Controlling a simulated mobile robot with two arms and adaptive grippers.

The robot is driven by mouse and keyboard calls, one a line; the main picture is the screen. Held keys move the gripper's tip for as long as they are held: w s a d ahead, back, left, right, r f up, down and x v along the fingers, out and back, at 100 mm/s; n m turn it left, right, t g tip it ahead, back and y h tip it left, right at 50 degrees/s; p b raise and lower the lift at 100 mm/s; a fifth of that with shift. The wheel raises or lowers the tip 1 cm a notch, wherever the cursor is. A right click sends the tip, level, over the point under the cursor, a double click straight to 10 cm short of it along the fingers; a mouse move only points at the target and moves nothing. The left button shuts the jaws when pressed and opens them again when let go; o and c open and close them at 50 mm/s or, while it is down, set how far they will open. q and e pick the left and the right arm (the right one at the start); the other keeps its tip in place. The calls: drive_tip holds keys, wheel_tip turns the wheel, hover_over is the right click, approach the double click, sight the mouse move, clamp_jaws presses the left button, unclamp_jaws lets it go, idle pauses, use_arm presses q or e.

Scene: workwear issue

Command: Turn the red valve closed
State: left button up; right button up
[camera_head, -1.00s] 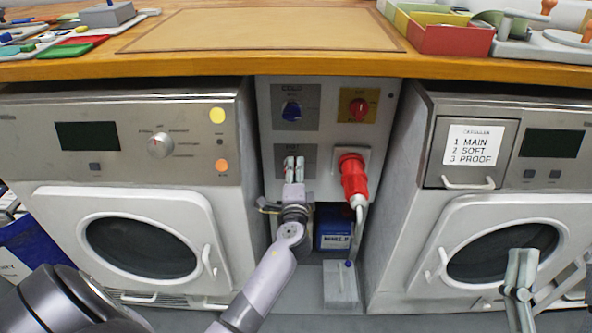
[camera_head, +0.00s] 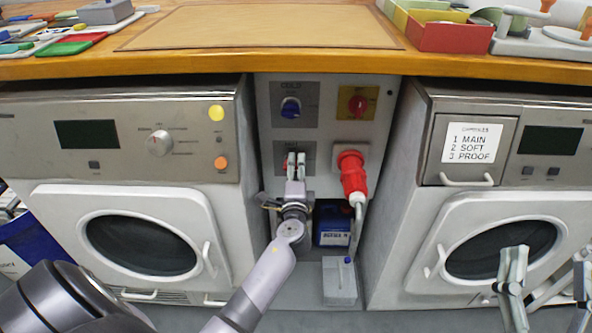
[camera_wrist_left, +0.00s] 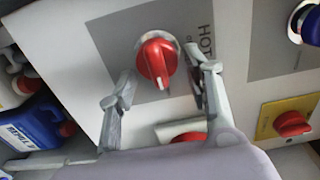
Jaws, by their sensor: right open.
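The red valve (camera_wrist_left: 157,60) is a round knob with a raised grip bar, on a grey plate marked HOT in the left wrist view. Its bar points nearly straight down in that view. My left gripper (camera_wrist_left: 165,68) is open, with one finger on each side of the valve and a visible gap to it. In the head view my left gripper (camera_head: 296,160) is in front of the lower left plate of the panel and hides most of the valve. My right gripper (camera_head: 545,268) is open and empty at the lower right, before the right machine.
The white panel (camera_head: 325,85) also carries a blue COLD valve (camera_head: 291,107), a red switch (camera_head: 358,105) on yellow, and a red plug (camera_head: 352,175) with a cable close to the right of my left gripper. A blue canister (camera_head: 333,228) stands below. Machines flank the panel.

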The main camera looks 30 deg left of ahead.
use_arm(q)
drive_tip(key=shift+o, duration=0.6)
drive_tip(key=shift+s, duration=0.15)
drive_tip(key=v, duration=1.1)
drive_tip(key=shift+s+d, duration=0.3)
drive_tip(key=shift+d, duration=0.1)
